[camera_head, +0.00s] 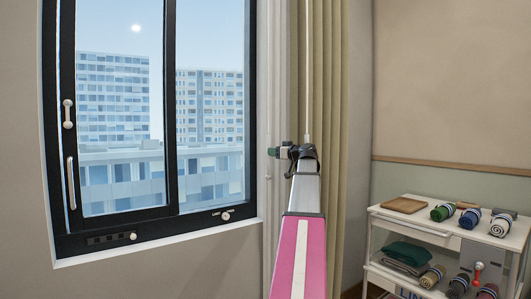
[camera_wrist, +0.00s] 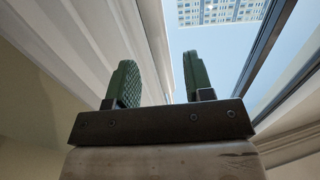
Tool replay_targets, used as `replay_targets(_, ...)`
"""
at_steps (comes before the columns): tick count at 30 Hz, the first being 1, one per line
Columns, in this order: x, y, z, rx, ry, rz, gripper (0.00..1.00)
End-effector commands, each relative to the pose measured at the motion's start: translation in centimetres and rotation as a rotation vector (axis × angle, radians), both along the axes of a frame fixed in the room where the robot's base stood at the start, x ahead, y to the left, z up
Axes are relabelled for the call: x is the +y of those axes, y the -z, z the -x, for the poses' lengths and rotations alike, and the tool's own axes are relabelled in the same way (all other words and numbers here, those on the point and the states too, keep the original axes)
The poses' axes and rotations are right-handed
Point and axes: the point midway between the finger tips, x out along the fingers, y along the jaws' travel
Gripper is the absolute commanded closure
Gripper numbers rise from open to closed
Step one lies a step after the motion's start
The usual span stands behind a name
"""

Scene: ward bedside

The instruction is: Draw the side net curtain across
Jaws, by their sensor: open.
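The white net curtain (camera_head: 273,75) hangs bunched in a narrow strip at the right side of the window, beside the beige drape (camera_head: 331,90). In the wrist view, pale pleated folds (camera_wrist: 62,62) run along the left; I cannot tell whether they are net or drape. My gripper (camera_head: 273,152) is at the net's strip, pointing left toward the window. Its green fingers stand apart in the wrist view (camera_wrist: 160,85), with no cloth visible between them. My wrist and arm hide part of both curtains in the head view.
The dark-framed sliding window (camera_head: 168,100) fills the left, with handles (camera_head: 70,182) on its left side. A white trolley (camera_head: 450,237) with rolled towels and a wooden board (camera_head: 403,205) stands at the lower right. A thin white rod (camera_head: 307,80) hangs before the drape.

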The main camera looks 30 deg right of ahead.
Motion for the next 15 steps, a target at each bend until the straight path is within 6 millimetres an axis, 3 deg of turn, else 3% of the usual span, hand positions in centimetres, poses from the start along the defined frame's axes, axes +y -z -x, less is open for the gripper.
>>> replay_targets(9, 1.2, 0.0, -4.5, 0.002, -0.002, 0.001, 0.53)
replay_targets(15, 1.7, 0.0, -6.2, 0.002, -0.001, 0.0, 0.53)
